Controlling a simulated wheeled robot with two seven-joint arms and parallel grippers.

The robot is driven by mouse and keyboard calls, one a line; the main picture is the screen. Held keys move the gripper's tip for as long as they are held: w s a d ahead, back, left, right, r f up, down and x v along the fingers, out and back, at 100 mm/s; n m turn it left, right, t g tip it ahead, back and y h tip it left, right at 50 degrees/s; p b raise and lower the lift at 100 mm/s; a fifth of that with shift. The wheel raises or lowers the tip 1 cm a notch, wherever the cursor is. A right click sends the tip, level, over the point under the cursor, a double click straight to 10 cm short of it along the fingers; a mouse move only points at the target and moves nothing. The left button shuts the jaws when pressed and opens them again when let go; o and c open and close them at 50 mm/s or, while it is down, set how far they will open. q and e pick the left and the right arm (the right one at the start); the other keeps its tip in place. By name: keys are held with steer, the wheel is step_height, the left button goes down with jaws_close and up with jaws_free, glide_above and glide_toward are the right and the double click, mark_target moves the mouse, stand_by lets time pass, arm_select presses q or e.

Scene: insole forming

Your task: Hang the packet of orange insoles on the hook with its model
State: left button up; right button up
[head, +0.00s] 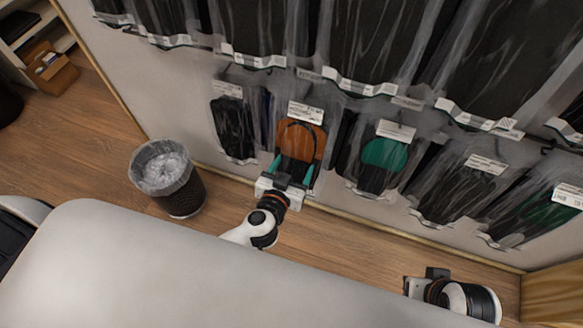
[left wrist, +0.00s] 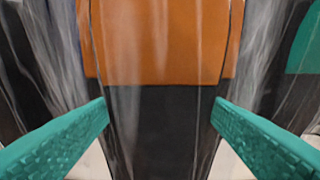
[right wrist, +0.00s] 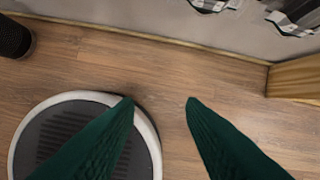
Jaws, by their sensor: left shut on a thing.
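The packet of orange insoles (head: 314,142), orange above and black below in clear wrap, is upright at the wall in the lower row of packets. In the left wrist view its orange part (left wrist: 160,40) fills the upper middle. My left gripper (head: 292,170) is shut on the packet, with one teal finger at each side edge. A white label (head: 306,112) shows at the packet's top. The hook is hidden, so I cannot tell if the packet hangs on it. My right gripper (right wrist: 160,100) is open and empty above the floor.
A packet with a green insole (head: 385,152) hangs to the right, and a black packet (head: 232,128) to the left. Larger dark packets (head: 369,40) hang above. A waste bin (head: 184,195) stands on the floor at left. A wooden piece (head: 553,296) is at lower right.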

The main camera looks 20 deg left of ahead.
arm_select(q)
steer(key=shift+w+f, duration=0.15)
steer(key=shift+w, duration=0.05)
steer(key=shift+w+f+p, duration=0.1)
steer(key=shift+p, duration=0.4)
arm_select(e)
steer(key=x, duration=0.4)
steer(key=shift+f, duration=0.15)
steer(key=shift+w, duration=0.1)
stand_by(0.5)
arm_select(q)
steer(key=shift+p, duration=0.35)
steer(key=shift+f, duration=0.1)
arm_select(e)
steer(key=shift+a+f, duration=0.15)
steer(key=shift+f, duration=1.5)
